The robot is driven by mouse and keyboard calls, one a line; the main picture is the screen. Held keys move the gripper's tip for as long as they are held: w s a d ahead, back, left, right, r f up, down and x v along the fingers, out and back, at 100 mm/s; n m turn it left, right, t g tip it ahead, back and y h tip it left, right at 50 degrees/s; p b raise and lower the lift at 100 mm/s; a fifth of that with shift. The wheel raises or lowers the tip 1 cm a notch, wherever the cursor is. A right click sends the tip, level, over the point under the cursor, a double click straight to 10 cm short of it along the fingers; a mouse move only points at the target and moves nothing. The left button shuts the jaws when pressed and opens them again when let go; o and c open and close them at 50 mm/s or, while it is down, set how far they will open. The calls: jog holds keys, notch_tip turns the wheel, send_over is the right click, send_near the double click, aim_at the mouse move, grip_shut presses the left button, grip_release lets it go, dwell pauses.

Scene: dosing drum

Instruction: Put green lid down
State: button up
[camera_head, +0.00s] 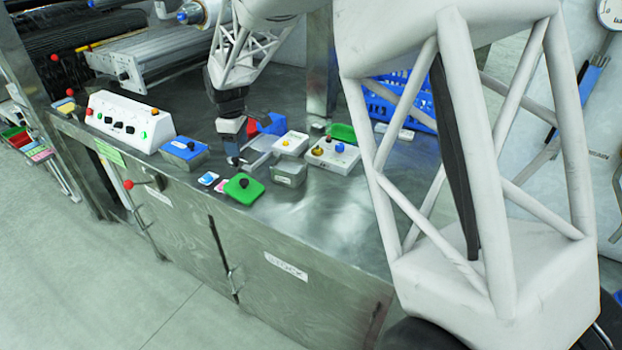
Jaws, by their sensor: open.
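A green lid (243,195) with a dark knob lies on the metal table (310,215) near its front edge. It looks flat on the surface. My gripper (238,161) points down just behind the lid, apart from its knob, and looks empty. The fingers are small and partly dark, so the exact gap is hard to see. A grey open-looking container (289,174) stands to the right of the lid.
Blue and pink cards (209,178) lie left of the lid. A blue-lidded box (184,152) and white control box (131,122) stand further left. A button box (333,155) stands right; another green piece (341,132) lies behind it. The front right table is clear.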

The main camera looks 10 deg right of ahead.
jog(key=s+d+r+m, duration=0.2)
jog(key=s+d+r, duration=0.2)
jog(key=s, duration=0.2)
jog(key=s+d+r+m+t, duration=0.1)
jog(key=s+d+r+m, duration=0.2)
jog(key=s, duration=0.4)
jog(key=s+d+r+m, duration=0.1)
jog(key=s+d+r, duration=0.3)
jog(key=s+d, duration=0.15)
jog(key=s+d+m, duration=0.3)
jog(key=s+m, duration=0.1)
jog(key=s, duration=0.9)
jog(key=s+d+m+t, duration=0.1)
jog(key=s+d+m, duration=0.2)
jog(key=s, duration=1)
jog(key=shift+d+f+m+t, duration=0.3)
jog(key=shift+f+m, duration=0.05)
jog(key=shift+m, duration=0.05)
